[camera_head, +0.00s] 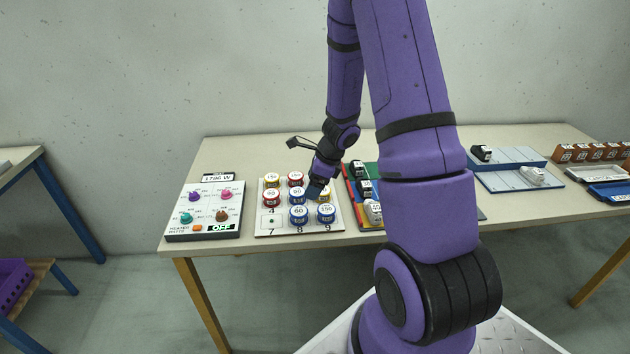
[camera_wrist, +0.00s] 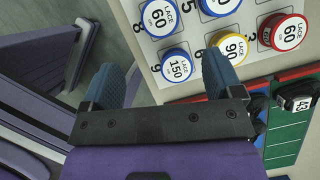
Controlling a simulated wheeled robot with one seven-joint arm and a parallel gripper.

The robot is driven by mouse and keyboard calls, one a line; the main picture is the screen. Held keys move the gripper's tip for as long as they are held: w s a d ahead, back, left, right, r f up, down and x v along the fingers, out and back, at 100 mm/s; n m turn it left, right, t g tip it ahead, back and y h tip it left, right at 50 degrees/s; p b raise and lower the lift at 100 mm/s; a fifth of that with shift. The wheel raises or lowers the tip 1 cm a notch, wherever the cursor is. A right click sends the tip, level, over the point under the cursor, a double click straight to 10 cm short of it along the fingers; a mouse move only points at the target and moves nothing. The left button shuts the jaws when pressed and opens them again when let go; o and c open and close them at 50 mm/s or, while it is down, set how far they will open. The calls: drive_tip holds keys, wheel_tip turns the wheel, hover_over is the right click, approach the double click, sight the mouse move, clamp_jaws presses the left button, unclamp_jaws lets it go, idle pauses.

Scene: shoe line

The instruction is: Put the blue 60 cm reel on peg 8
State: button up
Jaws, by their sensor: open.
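The blue 60 cm reel (camera_head: 298,215) sits on the pegboard (camera_head: 262,233) at the place marked 8, in the middle of the front row. It also shows at the top of the wrist view (camera_wrist: 159,17), label up. Peg 8 itself is hidden by the reel. My gripper (camera_head: 317,191) is over the right side of the pegboard. In the wrist view my gripper (camera_wrist: 166,78) is open, its fingers apart with nothing between them. The blue 60 reel lies beyond the fingertips, apart from them.
A blue 150 reel (camera_wrist: 177,66) is at 9, close ahead of the fingers. A yellow 90 reel (camera_wrist: 229,47) is at 6. Place 7 (camera_head: 271,220) is bare. A heater panel (camera_head: 204,210) stands left of the board; a green and blue tray (camera_head: 351,193) stands right.

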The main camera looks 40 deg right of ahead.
drive_tip(key=s+a+r+n, duration=0.2)
drive_tip(key=a+r+n, duration=0.4)
drive_tip(key=r, duration=0.5)
drive_tip(key=s+a+r+n, duration=0.3)
drive_tip(key=a+r+n, duration=0.35)
drive_tip(key=r, duration=0.35)
drive_tip(key=s+a+r+n+t+h, duration=0.1)
drive_tip(key=s+a+r+n, duration=0.1)
drive_tip(key=s+r+n, duration=0.4)
drive_tip(key=s+a+r+n+t+h, duration=0.1)
drive_tip(key=s+r+n, duration=0.5)
drive_tip(key=s, duration=0.6)
drive_tip(key=shift+s+a+r+n+h, duration=0.15)
drive_tip(key=shift+a+r+n+h, duration=0.35)
drive_tip(key=shift+n, duration=0.75)
